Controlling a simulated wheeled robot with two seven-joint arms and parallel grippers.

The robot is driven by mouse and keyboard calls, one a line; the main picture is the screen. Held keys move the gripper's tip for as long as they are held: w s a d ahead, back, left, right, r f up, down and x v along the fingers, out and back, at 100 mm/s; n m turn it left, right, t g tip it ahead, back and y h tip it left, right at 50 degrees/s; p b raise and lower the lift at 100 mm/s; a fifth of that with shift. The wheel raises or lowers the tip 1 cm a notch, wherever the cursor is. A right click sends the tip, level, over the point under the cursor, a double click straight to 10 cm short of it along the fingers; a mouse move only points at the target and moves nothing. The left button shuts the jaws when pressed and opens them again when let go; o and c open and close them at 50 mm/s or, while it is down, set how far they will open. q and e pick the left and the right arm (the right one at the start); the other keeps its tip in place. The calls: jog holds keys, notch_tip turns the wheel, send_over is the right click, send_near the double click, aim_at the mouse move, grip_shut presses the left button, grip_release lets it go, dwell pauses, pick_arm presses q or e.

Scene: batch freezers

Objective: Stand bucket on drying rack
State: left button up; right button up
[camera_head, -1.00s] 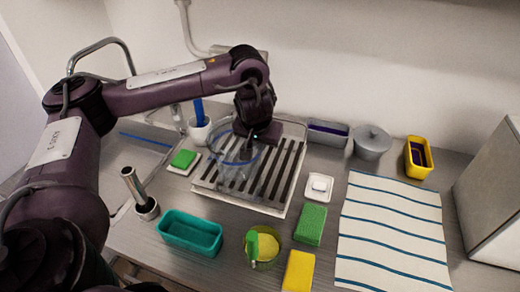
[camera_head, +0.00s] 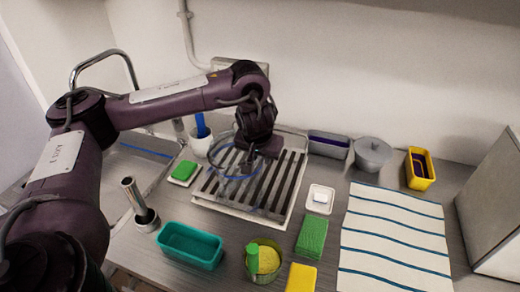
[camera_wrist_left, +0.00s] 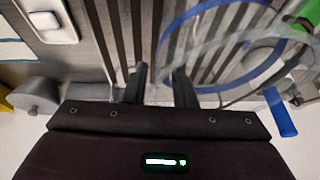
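The clear bucket (camera_head: 230,173) with a blue rim stands on the left part of the drying rack (camera_head: 272,211), a pale tray with dark slats. It looks upright, though its see-through wall is hard to make out. My left gripper (camera_head: 253,166) is over the rack at the bucket's right side. In the left wrist view its two fingers (camera_wrist_left: 160,88) are apart, and the bucket (camera_wrist_left: 235,45) shows to their right, with its near rim edge reaching between or just past them. I cannot tell whether they touch. My right gripper is out of view.
A white cup (camera_head: 200,142) with a blue handle and a green sponge (camera_head: 184,170) are left of the rack. A teal tub (camera_head: 190,246) and a yellow-green cup (camera_head: 263,262) stand in front. A grey pot (camera_head: 372,154) and striped towel (camera_head: 395,240) are right.

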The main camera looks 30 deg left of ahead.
pick_arm(q)
jog(key=p+v, duration=0.6)
jog(key=v, duration=0.6)
